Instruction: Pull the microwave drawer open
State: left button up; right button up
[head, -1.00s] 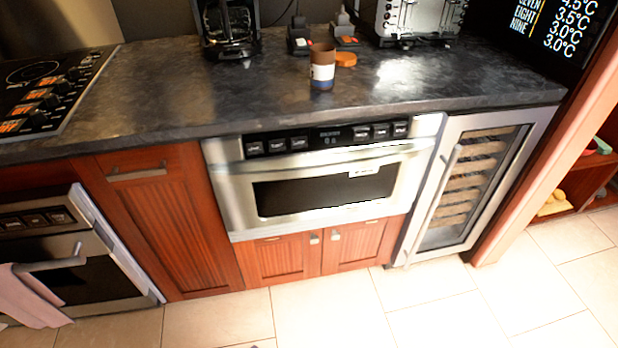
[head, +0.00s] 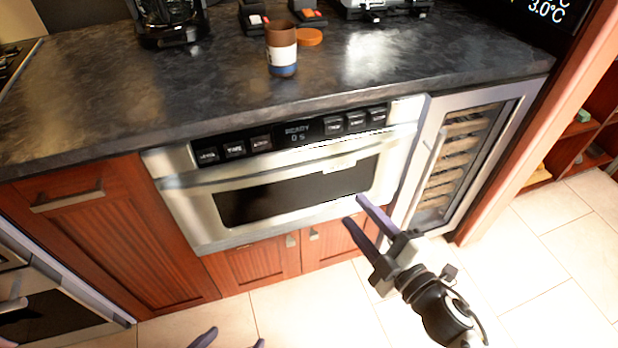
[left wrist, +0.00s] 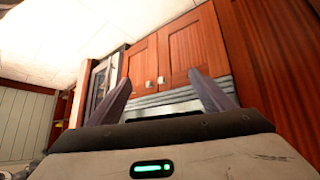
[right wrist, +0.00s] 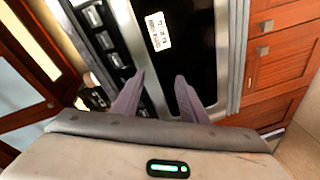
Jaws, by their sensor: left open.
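The microwave drawer (head: 300,190) is a steel front with a dark window, built in under the counter, and it looks closed. A pale steel lip (head: 290,160) runs along its top below the black control panel (head: 285,137). My right gripper (head: 355,210) is open and empty, in front of the drawer's lower right corner in the head view. The right wrist view shows the dark window (right wrist: 185,45) beyond its fingers (right wrist: 159,77). My left gripper (head: 231,341) is at the bottom edge, mostly cut off. In the left wrist view its fingers (left wrist: 158,80) are apart and empty.
Wooden cabinet doors (head: 255,266) are below the drawer. A wine cooler (head: 455,160) stands to the right. The tiled floor (head: 310,315) in front is clear.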

aim_at(305, 169)
jog(key=w+a+r+n+y, duration=0.1)
jog(key=w+a+n, duration=0.1)
jog(key=w+a, duration=0.1)
jog(key=w+a+r+n+g+y, duration=0.1)
jog(key=w+a+n, duration=0.2)
jog(key=w+a+n+y, duration=0.1)
jog(key=w+a+n, duration=0.1)
jog(key=w+a, duration=0.1)
jog(key=shift+w+a+r+n+y+b, duration=0.3)
jog(key=shift+a+r+n+y+b, duration=0.1)
jog(key=shift+a, duration=0.1)
grip_shut()
